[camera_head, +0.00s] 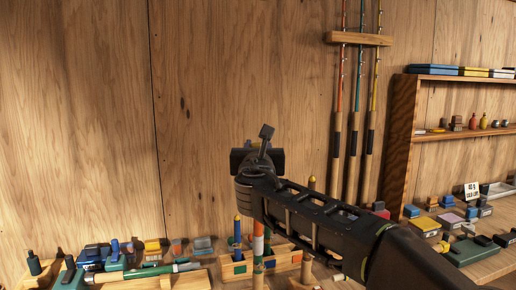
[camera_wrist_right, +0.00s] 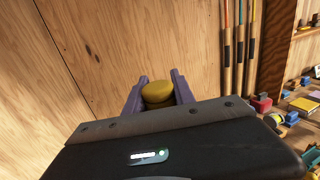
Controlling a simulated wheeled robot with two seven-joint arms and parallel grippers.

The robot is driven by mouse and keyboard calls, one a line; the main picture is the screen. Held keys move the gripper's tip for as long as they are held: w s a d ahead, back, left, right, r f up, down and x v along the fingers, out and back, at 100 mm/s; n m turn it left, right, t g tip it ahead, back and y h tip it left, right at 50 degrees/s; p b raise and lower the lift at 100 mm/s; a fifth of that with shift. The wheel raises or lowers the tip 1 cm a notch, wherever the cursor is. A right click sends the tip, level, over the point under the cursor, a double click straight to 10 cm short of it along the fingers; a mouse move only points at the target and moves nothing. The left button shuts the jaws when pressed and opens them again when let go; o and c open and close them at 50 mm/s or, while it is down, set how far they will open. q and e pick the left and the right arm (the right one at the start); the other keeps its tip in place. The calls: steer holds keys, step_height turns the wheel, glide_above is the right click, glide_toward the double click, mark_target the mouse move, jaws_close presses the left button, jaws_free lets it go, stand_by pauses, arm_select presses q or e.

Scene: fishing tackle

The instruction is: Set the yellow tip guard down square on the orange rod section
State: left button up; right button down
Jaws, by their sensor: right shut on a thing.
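My right gripper (camera_head: 262,140) is raised in front of the wooden wall, with its arm coming in from the lower right. In the right wrist view its two purple-grey fingers (camera_wrist_right: 158,90) are shut on the yellow tip guard (camera_wrist_right: 157,92), a rounded yellow piece. In the head view the gripper mostly hides the guard. An upright rod section with an orange band (camera_head: 258,229) and a white band below stands under the gripper, apart from it. Its upper end is hidden by my arm. My left gripper is not in view.
A wooden block holder (camera_head: 234,270) with coloured squares stands at the bottom. A blue, yellow-tipped rod (camera_head: 237,232) is left of the orange one. Tackle (camera_head: 120,255) crowds the lower left. Long rods (camera_head: 355,130) hang on the wall beside a shelf (camera_head: 405,120). The upper left is clear.

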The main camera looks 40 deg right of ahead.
steer(key=shift+f+b, duration=2.8)
steer(key=shift+f, duration=0.1)
steer(key=c, duration=1)
jaws_free()
steer(key=shift+o, duration=0.2)
steer(key=b+v, duration=0.1)
steer(key=v, duration=0.6)
steer(key=shift+s+a, duration=0.3)
steer(key=shift+s, duration=0.05)
